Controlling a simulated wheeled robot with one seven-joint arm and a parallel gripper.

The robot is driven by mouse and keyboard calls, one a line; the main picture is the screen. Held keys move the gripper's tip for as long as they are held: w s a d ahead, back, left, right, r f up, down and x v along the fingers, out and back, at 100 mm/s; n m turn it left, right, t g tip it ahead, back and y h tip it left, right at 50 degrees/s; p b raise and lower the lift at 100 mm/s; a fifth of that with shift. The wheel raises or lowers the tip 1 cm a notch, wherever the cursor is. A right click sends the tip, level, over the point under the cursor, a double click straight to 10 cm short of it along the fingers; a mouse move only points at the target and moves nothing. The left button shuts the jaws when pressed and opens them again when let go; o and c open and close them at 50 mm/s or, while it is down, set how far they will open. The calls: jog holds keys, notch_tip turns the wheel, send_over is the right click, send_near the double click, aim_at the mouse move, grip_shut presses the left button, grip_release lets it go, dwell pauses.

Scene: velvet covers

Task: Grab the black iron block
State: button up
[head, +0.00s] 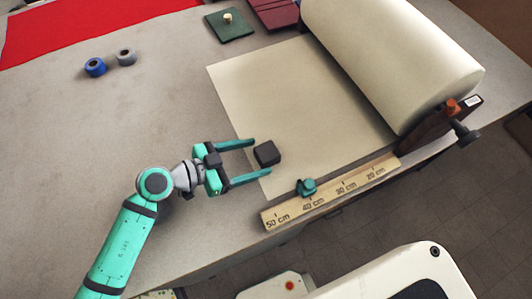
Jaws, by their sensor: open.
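The black iron block (267,154) is a small dark cube in the head view. It rests on the near left part of a cream paper sheet (300,95). My gripper (262,158) comes from the left with its two teal fingers spread apart. The fingertips reach to the block's left side, one finger on the far side and one on the near side. I see space between the block and each finger. The gripper is open and holds nothing. The height of the fingers above the table is hard to tell.
A wooden ruler (345,187) with a teal slider (307,187) lies along the near edge. A large paper roll (395,60) stands at the right.

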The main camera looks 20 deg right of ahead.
aim_at(267, 154)
jog(key=shift+x, duration=2.5)
grip_shut()
